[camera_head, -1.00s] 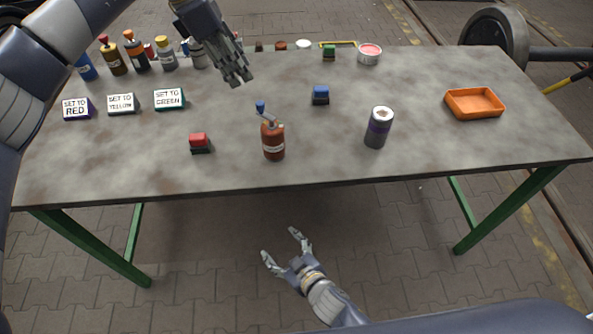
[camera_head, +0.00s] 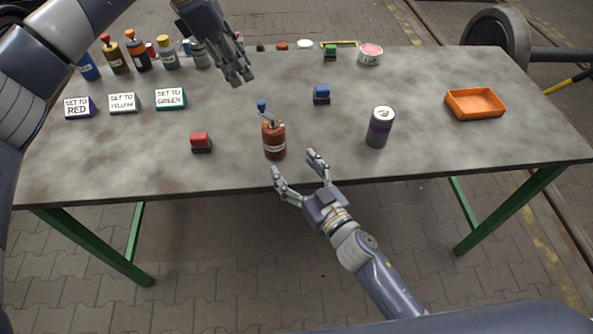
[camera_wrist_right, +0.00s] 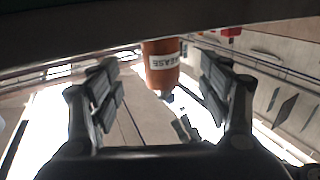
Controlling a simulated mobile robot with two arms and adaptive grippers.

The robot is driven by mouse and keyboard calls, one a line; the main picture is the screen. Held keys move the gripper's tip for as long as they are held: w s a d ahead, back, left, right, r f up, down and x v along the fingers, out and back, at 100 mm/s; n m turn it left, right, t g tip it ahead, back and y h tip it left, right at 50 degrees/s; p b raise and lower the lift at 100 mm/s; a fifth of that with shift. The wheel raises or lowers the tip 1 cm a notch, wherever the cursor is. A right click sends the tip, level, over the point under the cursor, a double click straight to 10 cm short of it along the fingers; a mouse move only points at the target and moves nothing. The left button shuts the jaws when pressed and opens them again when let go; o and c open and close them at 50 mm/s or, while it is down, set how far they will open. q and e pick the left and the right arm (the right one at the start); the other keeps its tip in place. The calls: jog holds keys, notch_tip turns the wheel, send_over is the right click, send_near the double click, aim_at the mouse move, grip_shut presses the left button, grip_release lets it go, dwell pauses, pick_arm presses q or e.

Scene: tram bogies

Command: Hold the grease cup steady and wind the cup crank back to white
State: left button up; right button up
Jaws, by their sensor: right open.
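The grease cup (camera_head: 274,141) is an orange-brown cylinder with a white label. It stands upright near the table's front edge and also shows between the fingers in the right wrist view (camera_wrist_right: 161,68). On its top is the cup crank (camera_head: 263,108), with a blue knob toward the back left. My right gripper (camera_head: 295,163) is open at the front edge, its fingers spread just in front and to the right of the cup, apart from it. My left gripper (camera_head: 238,76) hangs above the table behind the cup, fingers pointing down; its opening is unclear.
Signs "set to red" (camera_head: 79,108), "set to yellow" (camera_head: 123,103) and "set to green" (camera_head: 170,99) stand at left. A red block (camera_head: 201,142), blue block (camera_head: 321,94) and dark can (camera_head: 379,127) surround the cup. An orange tray (camera_head: 475,104) is at right; several bottles stand behind.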

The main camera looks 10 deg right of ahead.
aim_at(280, 149)
jog(key=x, duration=1)
jog(key=shift+a, duration=0.15)
jog(key=shift+c, duration=0.2)
